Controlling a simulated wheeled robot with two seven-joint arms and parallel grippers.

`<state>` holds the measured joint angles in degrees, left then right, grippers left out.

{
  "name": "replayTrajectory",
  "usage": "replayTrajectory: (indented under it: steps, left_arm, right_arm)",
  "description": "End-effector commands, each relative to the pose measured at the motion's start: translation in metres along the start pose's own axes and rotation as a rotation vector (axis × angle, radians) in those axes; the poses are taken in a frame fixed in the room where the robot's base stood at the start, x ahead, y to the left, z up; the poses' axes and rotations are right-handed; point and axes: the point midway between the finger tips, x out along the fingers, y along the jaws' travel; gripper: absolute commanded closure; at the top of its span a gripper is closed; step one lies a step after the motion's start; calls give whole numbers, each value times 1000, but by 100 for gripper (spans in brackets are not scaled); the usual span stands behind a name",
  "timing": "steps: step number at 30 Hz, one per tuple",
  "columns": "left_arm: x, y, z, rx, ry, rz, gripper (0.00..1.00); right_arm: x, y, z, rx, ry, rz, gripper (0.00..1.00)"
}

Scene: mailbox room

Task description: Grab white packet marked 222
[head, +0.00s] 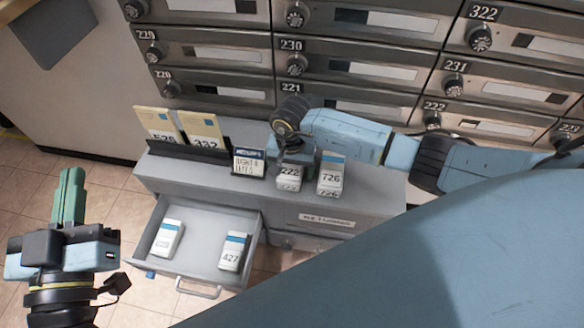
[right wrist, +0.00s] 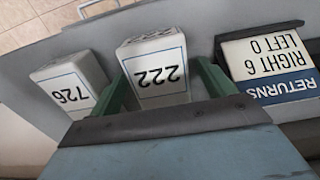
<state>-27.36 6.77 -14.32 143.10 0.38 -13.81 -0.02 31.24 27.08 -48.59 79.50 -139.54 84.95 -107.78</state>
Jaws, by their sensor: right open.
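The white packet marked 222 (head: 289,178) stands on the grey cabinet top, left of the white packet marked 726 (head: 331,174). In the right wrist view packet 222 (right wrist: 155,68) shows upside down, between the green fingers of my right gripper (right wrist: 160,88). The fingers are open, one on each side of it; I cannot tell whether either touches. In the head view my right gripper (head: 292,160) hides the packet's upper part. My left gripper (head: 68,196) is at the lower left, its green fingers together with nothing visible between them, away from the packets.
A small returns sign (head: 248,162) stands just left of packet 222. Packet 726 (right wrist: 72,88) is close on the other side. A black rack (head: 190,150) holds tan envelopes. An open drawer (head: 198,284) holds two white packets. Mailboxes (head: 300,60) rise behind.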

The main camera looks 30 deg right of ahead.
Motion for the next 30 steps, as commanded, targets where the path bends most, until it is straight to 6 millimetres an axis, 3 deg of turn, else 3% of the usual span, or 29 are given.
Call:
replayTrajectory:
  steps: [5,16,30]
  left_arm:
    - [0,0,0,0,-1,0,100]
    - [0,0,0,0,-3,-1,100]
    - [0,-1,8,2,-58,-4,100]
  right_arm:
    - [0,0,0,0,0,0,21]
    - [0,0,0,0,0,0,69]
    - [-7,0,0,-1,1,-1,70]
